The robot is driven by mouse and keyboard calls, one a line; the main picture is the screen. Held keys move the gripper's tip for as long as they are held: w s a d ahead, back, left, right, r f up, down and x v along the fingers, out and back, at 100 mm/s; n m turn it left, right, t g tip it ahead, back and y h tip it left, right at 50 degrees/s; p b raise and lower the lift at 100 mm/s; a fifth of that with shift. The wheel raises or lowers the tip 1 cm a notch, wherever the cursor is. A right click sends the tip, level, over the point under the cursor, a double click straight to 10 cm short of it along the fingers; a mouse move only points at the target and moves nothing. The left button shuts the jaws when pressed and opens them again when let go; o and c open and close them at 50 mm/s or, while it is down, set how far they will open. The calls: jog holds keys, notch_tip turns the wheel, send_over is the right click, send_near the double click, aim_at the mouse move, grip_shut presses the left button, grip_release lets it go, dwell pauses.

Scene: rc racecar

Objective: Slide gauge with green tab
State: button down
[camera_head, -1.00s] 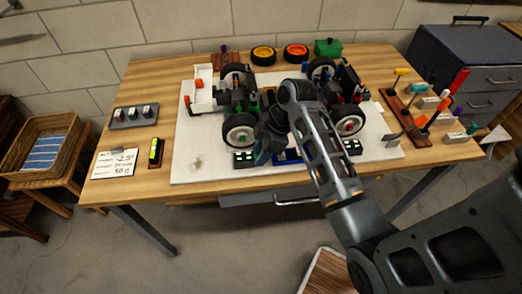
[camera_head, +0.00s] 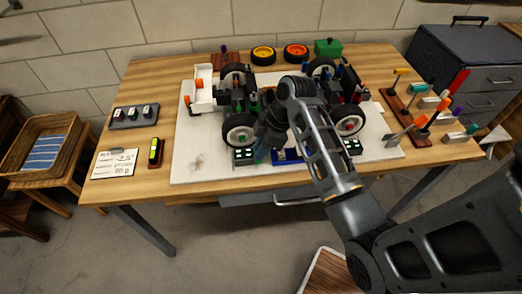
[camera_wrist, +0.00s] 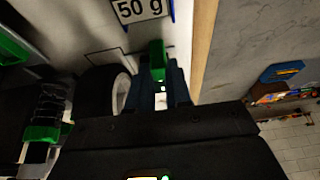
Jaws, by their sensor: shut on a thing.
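In the wrist view a green tab (camera_wrist: 157,60) sits between the fingertips of my gripper (camera_wrist: 160,80), which is shut on it. The rest of the gauge is hidden or too dark to tell. In the head view my gripper (camera_head: 264,150) is low at the front of the white board, beside the car's front-left wheel (camera_head: 239,130). A digital readout (camera_head: 245,157) lies just left of it and a blue-edged plate (camera_head: 287,155) just right. A blue-edged label reading "50 g" (camera_wrist: 139,10) shows beyond the tab in the wrist view.
The racecar's right wheel (camera_head: 348,120) and a second readout (camera_head: 352,147) are right of my arm. A white board (camera_head: 200,168) lies under the car. A tool rack (camera_head: 405,122) stands at the right. A note card (camera_head: 115,163) and yellow-green level (camera_head: 155,152) lie left.

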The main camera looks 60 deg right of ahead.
jog(key=shift+w+d, duration=0.75)
jog(key=shift+d, duration=0.2)
jog(key=c, duration=1)
grip_release()
jog(key=shift+c, duration=0.2)
